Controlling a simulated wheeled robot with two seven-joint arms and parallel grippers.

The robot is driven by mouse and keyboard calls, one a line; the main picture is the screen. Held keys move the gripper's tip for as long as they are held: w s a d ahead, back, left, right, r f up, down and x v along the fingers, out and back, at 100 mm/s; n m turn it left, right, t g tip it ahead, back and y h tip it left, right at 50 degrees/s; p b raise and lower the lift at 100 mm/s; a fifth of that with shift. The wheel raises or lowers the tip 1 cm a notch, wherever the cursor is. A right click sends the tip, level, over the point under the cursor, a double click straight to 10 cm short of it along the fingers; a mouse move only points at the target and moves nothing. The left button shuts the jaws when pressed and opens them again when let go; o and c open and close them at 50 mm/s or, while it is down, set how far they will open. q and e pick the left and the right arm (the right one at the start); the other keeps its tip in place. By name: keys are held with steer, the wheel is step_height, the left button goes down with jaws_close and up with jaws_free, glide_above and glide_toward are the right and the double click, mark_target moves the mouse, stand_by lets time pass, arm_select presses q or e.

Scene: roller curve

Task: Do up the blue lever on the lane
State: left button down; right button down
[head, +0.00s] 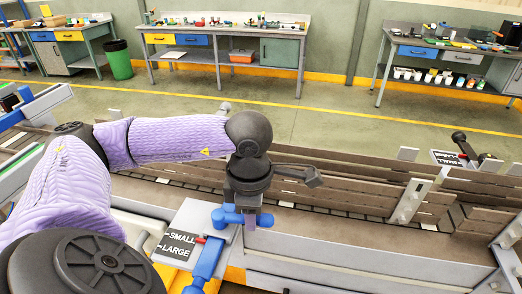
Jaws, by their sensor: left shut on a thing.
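The blue lever (228,216) stands at the lane's near side, beside a pale plate (190,222) with a black label reading SMALL and LARGE. My left gripper (247,213) reaches over it from above, with its jaws shut on the lever's blue handle. The gripper hides part of the handle. The lane (345,195) has brown slatted walls and runs left to right behind the gripper. My right gripper is not in view.
A blue bar (206,264) slopes down in front of the plate. A grey upright bracket (409,201) stands on the lane at right. Another labelled plate (449,158) with a dark lever sits beyond. Workbenches (228,28) stand along the far wall, with open floor before them.

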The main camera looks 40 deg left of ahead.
arm_select(q)
steer(key=shift+s+d+m+b, duration=0.2)
steer(key=shift+s+m+b, duration=0.15)
steer(key=shift+m+b, duration=0.35)
steer(key=shift+c, duration=2.4)
jaws_free()
step_height(320, 180, up, 10)
steer(key=p, duration=0.1)
steer(key=shift+p, duration=0.4)
